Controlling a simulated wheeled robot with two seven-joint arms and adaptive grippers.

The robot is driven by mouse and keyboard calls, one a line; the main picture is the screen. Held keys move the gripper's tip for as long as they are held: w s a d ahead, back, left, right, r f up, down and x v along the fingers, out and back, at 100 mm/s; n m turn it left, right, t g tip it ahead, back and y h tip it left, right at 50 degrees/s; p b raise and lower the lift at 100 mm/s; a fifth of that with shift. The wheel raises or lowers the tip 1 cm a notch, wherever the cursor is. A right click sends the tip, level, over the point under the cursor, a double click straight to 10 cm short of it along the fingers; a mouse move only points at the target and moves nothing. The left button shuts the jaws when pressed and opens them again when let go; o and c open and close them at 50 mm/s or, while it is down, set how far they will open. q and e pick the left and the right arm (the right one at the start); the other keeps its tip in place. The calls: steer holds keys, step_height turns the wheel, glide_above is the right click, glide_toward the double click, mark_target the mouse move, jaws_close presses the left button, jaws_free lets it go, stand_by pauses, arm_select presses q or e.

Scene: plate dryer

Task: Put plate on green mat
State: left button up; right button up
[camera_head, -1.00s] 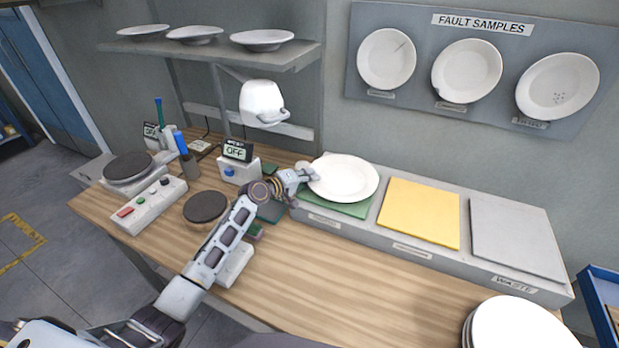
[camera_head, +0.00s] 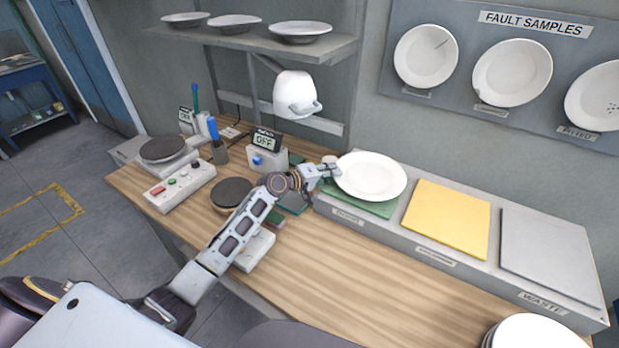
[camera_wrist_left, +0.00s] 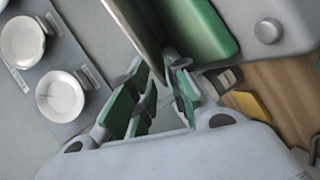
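A white plate (camera_head: 375,176) is over the green mat (camera_head: 372,209) at the left end of the long grey stand. It covers most of the mat; the mat's front edge shows. I cannot tell whether the plate rests fully flat. My left gripper (camera_head: 331,168) is at the plate's left edge. In the left wrist view its green-padded fingers (camera_wrist_left: 160,88) sit beside a thin pale edge and a green surface. I cannot tell whether they are closed on the rim. My right gripper is not in view.
A yellow mat (camera_head: 447,220) and a grey mat (camera_head: 545,245) lie to the right on the stand. A plate stack (camera_head: 535,333) is at the lower right. A white device (camera_head: 295,94) hangs left of the plate, under a shelf (camera_head: 250,44). The table's front middle is clear.

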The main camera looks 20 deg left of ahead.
arm_select(q)
steer(key=v, duration=0.9)
steer(key=shift+s+b, duration=0.2)
steer(key=shift+b, duration=0.2)
steer(key=shift+a, duration=0.15)
stand_by(0.5)
